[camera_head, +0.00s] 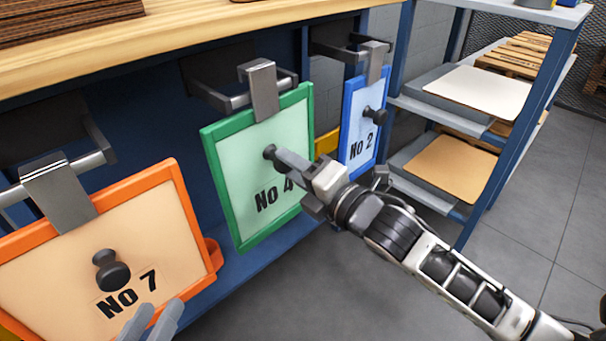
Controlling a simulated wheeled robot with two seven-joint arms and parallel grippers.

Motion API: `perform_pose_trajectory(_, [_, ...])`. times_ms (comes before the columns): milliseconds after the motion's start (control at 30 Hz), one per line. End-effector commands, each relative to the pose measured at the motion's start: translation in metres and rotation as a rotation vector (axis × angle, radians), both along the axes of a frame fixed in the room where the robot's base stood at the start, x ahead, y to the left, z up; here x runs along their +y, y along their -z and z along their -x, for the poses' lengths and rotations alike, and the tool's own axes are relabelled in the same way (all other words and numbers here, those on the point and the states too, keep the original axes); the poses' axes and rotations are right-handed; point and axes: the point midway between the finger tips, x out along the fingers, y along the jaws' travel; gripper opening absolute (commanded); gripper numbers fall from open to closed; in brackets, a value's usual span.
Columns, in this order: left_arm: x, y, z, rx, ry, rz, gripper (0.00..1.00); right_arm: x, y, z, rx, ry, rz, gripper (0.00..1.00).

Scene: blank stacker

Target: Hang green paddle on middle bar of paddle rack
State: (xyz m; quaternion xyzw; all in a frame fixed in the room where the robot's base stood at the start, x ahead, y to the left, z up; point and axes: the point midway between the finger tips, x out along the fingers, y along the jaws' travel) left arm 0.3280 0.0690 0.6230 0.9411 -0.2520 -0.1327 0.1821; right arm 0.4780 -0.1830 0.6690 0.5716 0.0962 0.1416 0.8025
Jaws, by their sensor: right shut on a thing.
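The green paddle (237,160), marked No 4, is upright and slightly tilted in front of the middle bar (235,103) of the rack. Its grey hook (263,90) overlaps the bar in view, with its top higher than the bar; I cannot tell whether it touches. My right gripper (288,160) is shut on the paddle's dark knob, its fingers hiding part of the number. My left gripper (154,316) is open and empty at the bottom left, in front of the orange paddle's lower edge.
An orange paddle (60,270), marked No 7, hangs on the left bar (92,160). A blue paddle (355,125), marked No 2, hangs on the right bar (340,52). A wooden worktop (220,32) overhangs the bars. A blue shelf unit (480,170) stands to the right.

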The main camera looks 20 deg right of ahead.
Motion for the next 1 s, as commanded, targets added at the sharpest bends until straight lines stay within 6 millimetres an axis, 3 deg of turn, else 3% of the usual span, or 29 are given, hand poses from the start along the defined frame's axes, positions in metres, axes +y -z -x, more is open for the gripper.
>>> perform_pose_trajectory(67, [0.0,-0.001,0.0,-0.004,0.001,0.006,0.36,0.003,-0.005,-0.006,-0.016,-0.003,-0.003,0.0])
perform_pose_trajectory(500, [-0.003,-0.007,-0.001,-0.021,0.011,0.075,0.36,0.002,0.018,-0.005,-0.012,-0.003,-0.002,0.0])
perform_pose_trajectory(900, [-0.003,-0.009,-0.001,-0.024,0.01,0.086,0.36,0.002,0.019,-0.005,-0.013,-0.003,-0.002,0.0])
perform_pose_trajectory(933, [-0.003,-0.009,-0.001,-0.024,0.01,0.086,0.36,0.002,0.019,-0.005,-0.013,-0.003,-0.002,0.42])
perform_pose_trajectory(1000, [-0.003,-0.009,-0.001,-0.024,0.01,0.086,0.36,0.002,0.019,-0.005,-0.012,-0.003,-0.002,0.62])
